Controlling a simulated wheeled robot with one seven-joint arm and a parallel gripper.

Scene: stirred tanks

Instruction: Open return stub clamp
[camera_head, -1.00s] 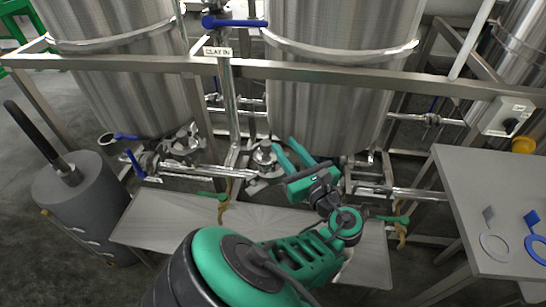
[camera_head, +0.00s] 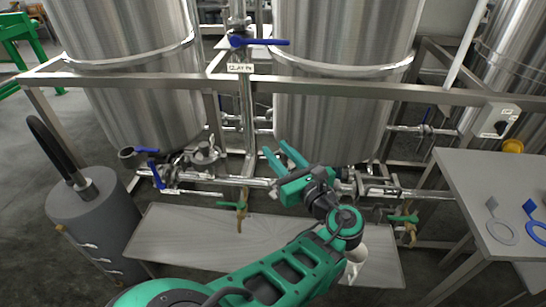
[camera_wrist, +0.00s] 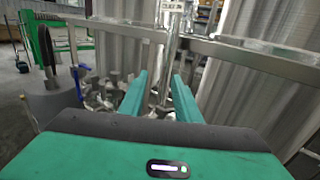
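My gripper (camera_head: 279,150) is open and empty, its two green fingers apart and pointing toward the pipework in front of the middle tank. In the wrist view, my gripper (camera_wrist: 160,85) shows a clear gap between the fingers. A metal clamp fitting (camera_head: 205,157) sits on the pipe left of my gripper, apart from it. Blurred metal fittings (camera_wrist: 108,93) also show left of the fingers in the wrist view. Which fitting is the return stub clamp, I cannot tell. My gripper and wrist hide part of the pipe behind them.
A horizontal steel frame rail (camera_head: 330,87) runs above the pipework, with a blue-handled valve (camera_head: 258,42) over it. A grey drum (camera_head: 95,225) stands left. A low metal tray (camera_head: 190,235) lies below the pipes. A grey table (camera_head: 480,180) with ring-shaped parts is at right.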

